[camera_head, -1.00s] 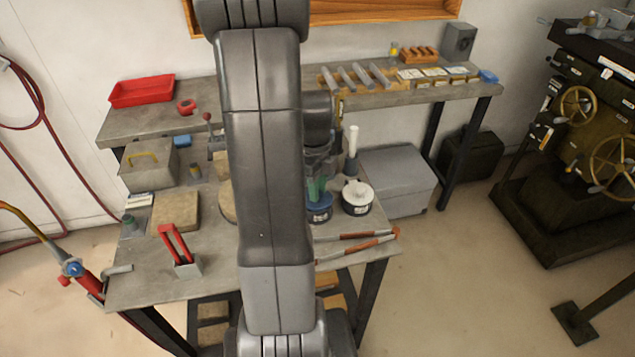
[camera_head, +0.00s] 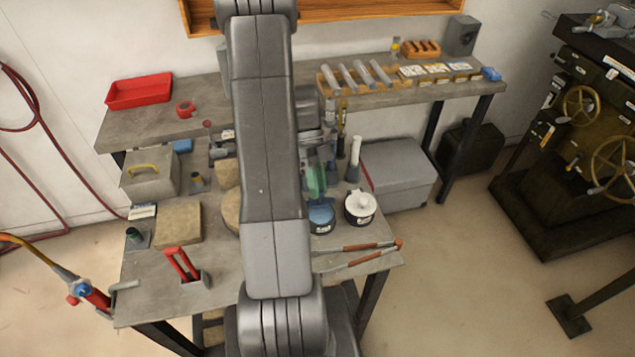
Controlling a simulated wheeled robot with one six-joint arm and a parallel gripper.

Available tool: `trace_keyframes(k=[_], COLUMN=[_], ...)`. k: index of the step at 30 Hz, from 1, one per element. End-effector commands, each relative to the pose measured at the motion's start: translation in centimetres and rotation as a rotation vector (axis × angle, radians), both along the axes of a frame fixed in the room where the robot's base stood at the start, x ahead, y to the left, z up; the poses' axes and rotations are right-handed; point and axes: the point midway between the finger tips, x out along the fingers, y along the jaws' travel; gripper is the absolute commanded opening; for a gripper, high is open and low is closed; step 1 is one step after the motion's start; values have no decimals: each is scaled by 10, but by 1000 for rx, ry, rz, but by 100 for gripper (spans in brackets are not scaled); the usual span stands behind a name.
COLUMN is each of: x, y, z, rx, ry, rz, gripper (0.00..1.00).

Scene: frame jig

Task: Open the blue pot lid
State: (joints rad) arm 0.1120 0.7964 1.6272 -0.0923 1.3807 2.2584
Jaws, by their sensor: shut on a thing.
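The blue pot (camera_head: 321,226) stands on the front bench, right of my arm, with a dark body and a pale label. Its blue lid (camera_head: 321,213) shows as a lighter blue disc at the top. The fingers hide the grip point. I cannot tell whether there is a gap between lid and pot rim.
A white-lidded pot (camera_head: 360,208) stands close on the right. A white-topped upright tool (camera_head: 354,158) is behind it. Red-handled tools (camera_head: 358,252) lie in front. A red-handled item (camera_head: 182,265), tan block (camera_head: 178,222) and grey box (camera_head: 150,175) are on the left.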

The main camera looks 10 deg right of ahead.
Motion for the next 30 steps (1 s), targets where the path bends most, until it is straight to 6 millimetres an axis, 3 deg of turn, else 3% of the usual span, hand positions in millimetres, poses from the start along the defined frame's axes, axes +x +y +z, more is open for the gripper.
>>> trace_keyframes(k=[10,11,14,24,30], x=[1,1,1,2,20], y=[0,0,0,0,1], z=[0,0,0,2,22], rx=[-1,-1,-1,0,0], ry=[1,1,1,1,-4], rz=[0,0,0,0,0], gripper=[0,25,44,45,45])
